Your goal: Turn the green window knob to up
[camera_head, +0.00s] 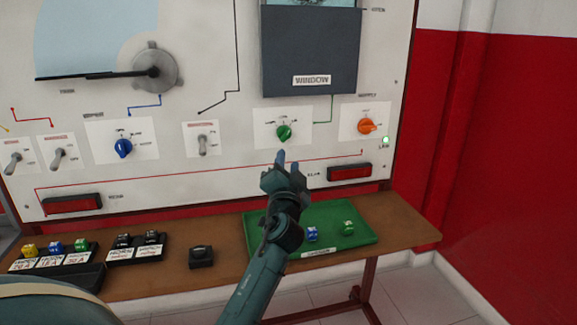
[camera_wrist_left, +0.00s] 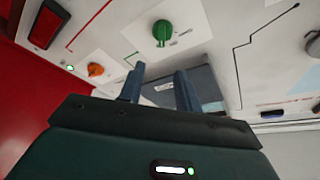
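The green window knob (camera_head: 284,132) sits on a white plate on the upright panel, below the dark window unit (camera_head: 310,55). Its grip looks close to vertical, but the labels around it are too small to read. My left gripper (camera_head: 287,160) is just below the knob in the head view, fingers pointing up at the panel. In the left wrist view the two blue fingers (camera_wrist_left: 160,80) stand apart with nothing held between them, and the green knob (camera_wrist_left: 162,32) shows beyond their tips, apart from them. My right gripper is not in view.
An orange knob (camera_head: 366,126) is to the right of the green one, and a toggle switch (camera_head: 203,145) to the left. A blue knob (camera_head: 123,148) is further left. Below, a brown shelf (camera_head: 405,228) carries a green tray (camera_head: 362,236) with small blocks.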

